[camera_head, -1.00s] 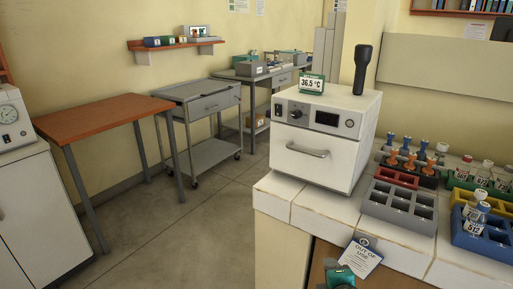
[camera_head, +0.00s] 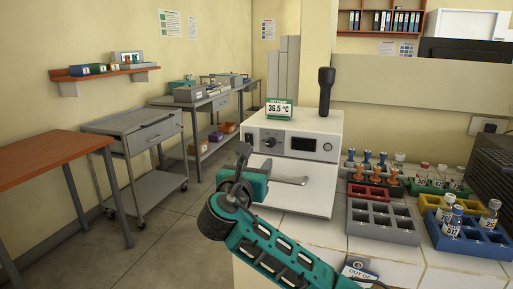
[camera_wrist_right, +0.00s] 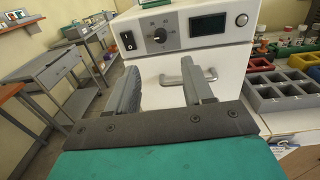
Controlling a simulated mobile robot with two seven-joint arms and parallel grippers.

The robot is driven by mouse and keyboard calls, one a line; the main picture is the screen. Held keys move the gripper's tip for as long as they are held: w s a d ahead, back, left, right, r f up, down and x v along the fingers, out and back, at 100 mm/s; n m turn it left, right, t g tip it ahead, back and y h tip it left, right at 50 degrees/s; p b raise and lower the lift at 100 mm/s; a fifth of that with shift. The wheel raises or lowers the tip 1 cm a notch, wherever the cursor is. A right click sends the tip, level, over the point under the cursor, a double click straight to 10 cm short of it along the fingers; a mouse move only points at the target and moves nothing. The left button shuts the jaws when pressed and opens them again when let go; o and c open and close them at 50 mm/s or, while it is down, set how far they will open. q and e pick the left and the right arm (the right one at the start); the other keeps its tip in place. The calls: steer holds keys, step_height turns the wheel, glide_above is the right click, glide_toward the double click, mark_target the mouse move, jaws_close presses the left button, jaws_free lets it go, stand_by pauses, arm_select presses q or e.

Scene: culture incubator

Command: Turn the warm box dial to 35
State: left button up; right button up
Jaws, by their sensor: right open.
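The white warm box (camera_head: 318,150) stands on the tiled counter, with a door handle (camera_head: 291,180) on its front. Its dial (camera_head: 269,143) is a dark round knob on the upper front panel; it also shows in the right wrist view (camera_wrist_right: 160,35). My right gripper (camera_head: 243,155) is in front of the box, below and left of the dial. In the right wrist view its two fingers (camera_wrist_right: 162,82) are apart and empty, pointing toward the front panel, not touching the dial. My left gripper is out of view.
A dark upright handheld device (camera_head: 325,92) stands on the box. An out-of-use tag (camera_head: 358,270) lies at the front. Open floor and a grey cart (camera_head: 134,124) are at left.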

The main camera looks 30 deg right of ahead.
mark_target(270, 144)
steer(key=x, duration=1.2)
steer(key=shift+d+b, duration=0.1)
steer(key=shift+b, duration=0.2)
steer(key=shift+c, duration=0.3)
jaws_close()
